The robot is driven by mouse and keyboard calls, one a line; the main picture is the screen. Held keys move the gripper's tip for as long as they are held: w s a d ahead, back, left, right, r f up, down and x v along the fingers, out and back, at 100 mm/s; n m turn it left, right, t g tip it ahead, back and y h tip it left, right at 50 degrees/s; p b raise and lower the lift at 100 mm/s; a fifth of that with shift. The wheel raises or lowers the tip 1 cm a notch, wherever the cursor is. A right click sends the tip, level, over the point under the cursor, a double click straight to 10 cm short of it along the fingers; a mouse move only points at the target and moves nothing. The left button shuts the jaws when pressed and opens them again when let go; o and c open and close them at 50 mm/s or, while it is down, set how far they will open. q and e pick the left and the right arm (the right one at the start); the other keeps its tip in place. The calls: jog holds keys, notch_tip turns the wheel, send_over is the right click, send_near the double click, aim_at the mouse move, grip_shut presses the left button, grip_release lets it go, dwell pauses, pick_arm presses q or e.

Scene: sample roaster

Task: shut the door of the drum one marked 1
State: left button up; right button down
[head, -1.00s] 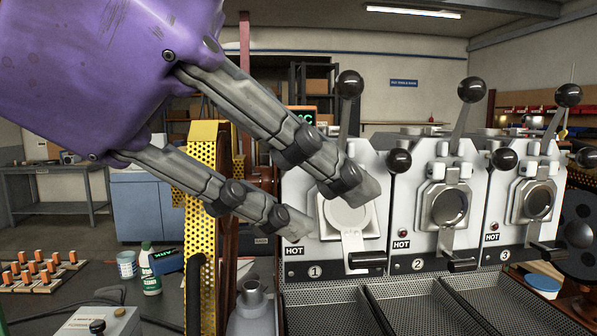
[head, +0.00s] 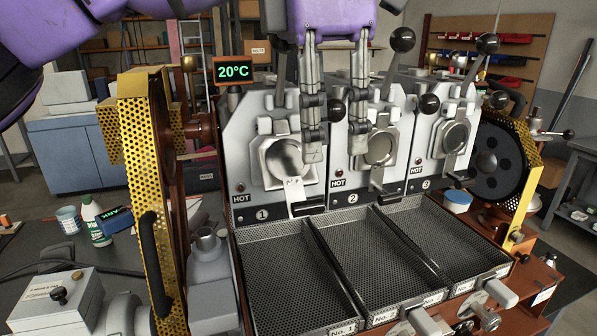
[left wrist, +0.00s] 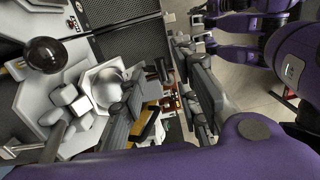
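Drum one's front (head: 262,190), marked 1, is at the left of three like units in the head view. Its round silver face (head: 284,158) shows, and a pale plate (head: 295,189) hangs below it, tipped outward, with a black handle (head: 307,207) at its end. The round face also shows in the left wrist view (left wrist: 106,88). My left gripper (head: 336,154) is open and empty, fingers pointing down. One finger is before drum one's right side, the other before drum two's left side. Contact cannot be told. A grey, jointed part beside a purple arm at the wrist view's top seems my right gripper (left wrist: 203,22).
Drums two (head: 381,146) and three (head: 455,138) stand to the right. Levers with black balls (head: 402,39) rise above them. Mesh trays (head: 285,265) lie below. A yellow perforated guard (head: 140,170) stands at the left. A display (head: 236,72) reads 20°C.

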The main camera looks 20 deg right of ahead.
aim_at(295, 171)
pick_arm(q)
jog(key=shift+g+y, duration=0.3)
jog(key=f, duration=0.2)
jog(key=a+f, duration=0.1)
jog(key=f, duration=0.2)
jog(key=a+f, duration=0.1)
jog(key=f, duration=0.2)
jog(key=shift+w+a+f, duration=0.1)
jog(key=shift+w, duration=0.1)
jog(key=shift+c, duration=0.5)
grip_shut()
